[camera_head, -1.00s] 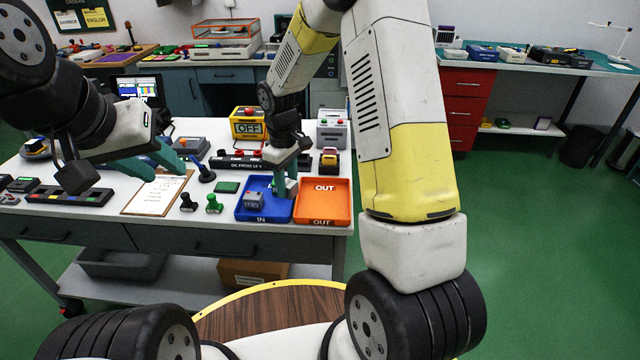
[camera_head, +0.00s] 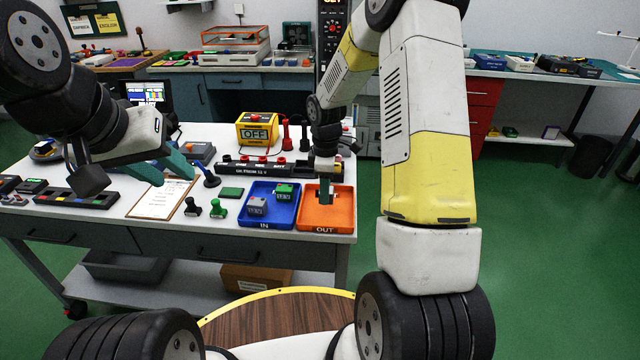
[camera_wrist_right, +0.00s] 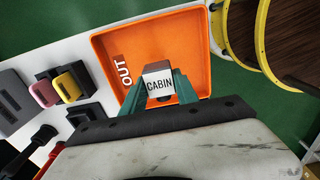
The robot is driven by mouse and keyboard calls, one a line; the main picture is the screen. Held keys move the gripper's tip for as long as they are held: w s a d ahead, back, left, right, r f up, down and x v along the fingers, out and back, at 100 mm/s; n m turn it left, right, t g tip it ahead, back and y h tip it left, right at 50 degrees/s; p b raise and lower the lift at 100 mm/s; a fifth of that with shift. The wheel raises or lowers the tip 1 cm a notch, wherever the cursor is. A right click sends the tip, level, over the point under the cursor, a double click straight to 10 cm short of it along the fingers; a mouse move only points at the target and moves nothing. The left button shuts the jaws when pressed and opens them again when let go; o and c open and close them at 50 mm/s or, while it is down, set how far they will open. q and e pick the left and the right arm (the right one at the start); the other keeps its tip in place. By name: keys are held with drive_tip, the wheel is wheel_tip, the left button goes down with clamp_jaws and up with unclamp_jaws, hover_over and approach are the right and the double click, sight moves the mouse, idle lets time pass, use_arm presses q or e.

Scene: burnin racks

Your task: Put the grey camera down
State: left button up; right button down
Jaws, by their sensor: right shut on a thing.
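My right gripper (camera_head: 325,193) is over the orange OUT tray (camera_head: 345,221), pointing down. In the right wrist view it is shut on a small grey box with a white CABIN label (camera_wrist_right: 159,85), which I take to be the grey camera. The box is in front of the orange tray (camera_wrist_right: 112,50); whether it touches the floor of the tray I cannot tell. In the head view the fingers mostly hide it. My left gripper (camera_head: 163,171) is open and empty above the clipboard.
The blue IN tray (camera_head: 248,222) beside the orange one holds a grey item (camera_head: 257,206) and a green item (camera_head: 284,192). A black strip with red knobs (camera_head: 250,168) lies behind the trays. A yellow OFF box (camera_head: 257,130) stands further back. The orange tray looks otherwise empty.

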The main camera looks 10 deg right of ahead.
sight(330, 200)
drive_tip(key=shift+d, duration=0.25)
drive_tip(key=f, duration=0.1)
drive_tip(key=d+f, duration=0.1)
drive_tip(key=f, duration=0.1)
drive_tip(key=shift+f, duration=0.3)
drive_tip(key=shift+f, duration=0.15)
drive_tip(key=c, duration=0.9)
unclamp_jaws()
